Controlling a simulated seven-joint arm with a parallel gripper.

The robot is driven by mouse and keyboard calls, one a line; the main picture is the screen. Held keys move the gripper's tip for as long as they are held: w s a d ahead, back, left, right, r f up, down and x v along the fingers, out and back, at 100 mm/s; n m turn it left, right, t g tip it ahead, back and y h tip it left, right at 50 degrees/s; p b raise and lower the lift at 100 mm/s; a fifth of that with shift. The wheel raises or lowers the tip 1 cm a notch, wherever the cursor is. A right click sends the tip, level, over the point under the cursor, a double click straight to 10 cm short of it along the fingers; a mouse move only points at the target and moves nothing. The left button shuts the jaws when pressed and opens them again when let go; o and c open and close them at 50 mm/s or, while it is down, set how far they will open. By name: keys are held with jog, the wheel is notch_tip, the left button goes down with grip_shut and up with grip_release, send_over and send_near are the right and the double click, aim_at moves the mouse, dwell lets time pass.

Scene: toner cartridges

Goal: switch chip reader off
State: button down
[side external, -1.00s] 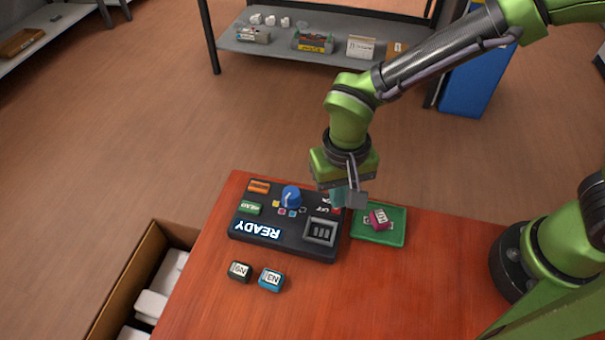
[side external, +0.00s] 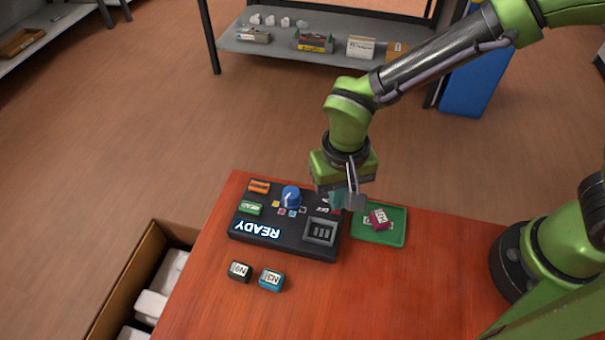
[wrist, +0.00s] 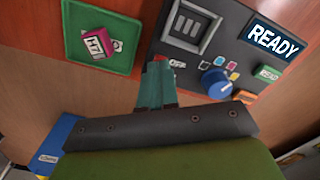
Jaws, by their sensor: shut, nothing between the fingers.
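The chip reader (side external: 268,245) is a dark box on the red-brown table. Its display (side external: 257,230) is lit and reads READY; the display also shows in the wrist view (wrist: 273,40). A blue knob (side external: 291,196), a green READ button (side external: 250,208), an orange button (side external: 259,187) and a square slot (side external: 320,232) are on its top. The OFF label (wrist: 177,64) shows beside my fingertips in the wrist view. My gripper (wrist: 158,62) is shut and empty, its tips over the reader's edge near that label. A red part shows at the tips; whether they touch it I cannot tell.
A green tray (side external: 395,238) beside the reader holds a magenta cartridge (side external: 379,219). A black cartridge (side external: 239,271) and a cyan cartridge (side external: 271,279) lie in front of the reader. An open cardboard box (side external: 128,274) stands left of the table.

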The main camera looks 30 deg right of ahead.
jog(key=shift+f, duration=0.7)
jog(key=shift+r, duration=3.55)
jog(key=shift+n, duration=0.4)
jog(key=s+d+r+t, duration=0.1)
jog(key=d+r+t, duration=0.1)
jog(key=d+r, duration=0.2)
jog(key=s+d+r+m+t+y, duration=0.1)
jog(key=d+r, duration=0.4)
jog(key=d, duration=0.5)
jog(key=s+d+r+t+y, duration=0.1)
jog(key=s+d+r+t, duration=0.2)
jog(key=d, duration=0.5)
jog(key=shift+r+m+t, duration=0.4)
jog(key=shift+r+t, duration=0.2)
jog(key=shift+r, duration=0.15)
